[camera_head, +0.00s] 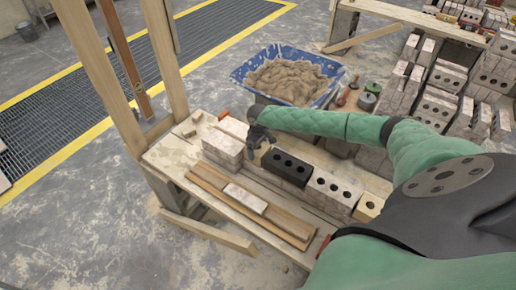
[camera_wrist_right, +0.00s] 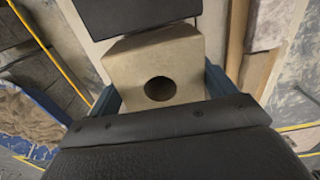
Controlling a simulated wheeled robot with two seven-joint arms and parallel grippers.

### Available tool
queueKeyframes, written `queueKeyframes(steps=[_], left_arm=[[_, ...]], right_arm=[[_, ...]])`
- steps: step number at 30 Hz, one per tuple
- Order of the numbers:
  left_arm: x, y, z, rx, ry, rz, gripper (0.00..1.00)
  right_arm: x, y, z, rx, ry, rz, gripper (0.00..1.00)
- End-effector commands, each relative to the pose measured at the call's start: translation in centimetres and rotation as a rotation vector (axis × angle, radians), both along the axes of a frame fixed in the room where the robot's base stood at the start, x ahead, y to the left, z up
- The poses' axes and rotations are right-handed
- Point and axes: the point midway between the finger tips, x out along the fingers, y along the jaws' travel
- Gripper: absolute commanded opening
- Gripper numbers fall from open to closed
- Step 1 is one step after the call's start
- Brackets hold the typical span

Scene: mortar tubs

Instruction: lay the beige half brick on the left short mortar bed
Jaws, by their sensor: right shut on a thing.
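My right gripper (camera_head: 261,140) is shut on the beige half brick (camera_head: 263,154). In the right wrist view the half brick (camera_wrist_right: 155,50) sits between the two fingers, its round hole facing the camera. The gripper holds it at the gap in the brick row, between the pale stacked bricks (camera_head: 222,146) and the dark holed brick (camera_head: 287,166). The dark brick (camera_wrist_right: 135,14) shows just past it in the wrist view. I cannot tell whether the half brick touches what is below. The left short mortar bed is not clearly visible. My left gripper is not in view.
A pale holed brick (camera_head: 331,187) and another beige half brick (camera_head: 369,207) continue the row rightward. Wooden planks with a loose brick (camera_head: 246,198) lie along the front of the bench. A blue mortar tub (camera_head: 241,74) stands behind. A timber post (camera_head: 98,62) rises at the left.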

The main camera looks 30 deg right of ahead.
Motion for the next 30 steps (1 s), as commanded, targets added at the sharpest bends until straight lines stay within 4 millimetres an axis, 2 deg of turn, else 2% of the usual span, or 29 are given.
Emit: queueKeyframes(steps=[13,14,16,27,29,30], left_arm=[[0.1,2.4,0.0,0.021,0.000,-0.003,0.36],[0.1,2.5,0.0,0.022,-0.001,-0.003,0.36],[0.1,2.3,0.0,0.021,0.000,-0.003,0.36],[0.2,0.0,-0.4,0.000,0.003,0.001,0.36],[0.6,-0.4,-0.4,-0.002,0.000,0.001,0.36],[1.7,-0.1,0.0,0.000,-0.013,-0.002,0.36]], right_arm=[[0.1,0.0,-0.3,0.001,-0.002,0.000,0.33],[0.1,0.0,-0.3,0.001,-0.002,0.000,0.85],[0.1,0.0,-0.3,0.001,-0.002,0.000,0.99],[0.0,0.0,0.0,0.000,-0.001,0.000,1.00],[0.0,-0.1,0.6,-0.001,-0.001,0.000,1.00],[0.0,-0.1,1.2,-0.001,-0.001,0.001,1.00]])
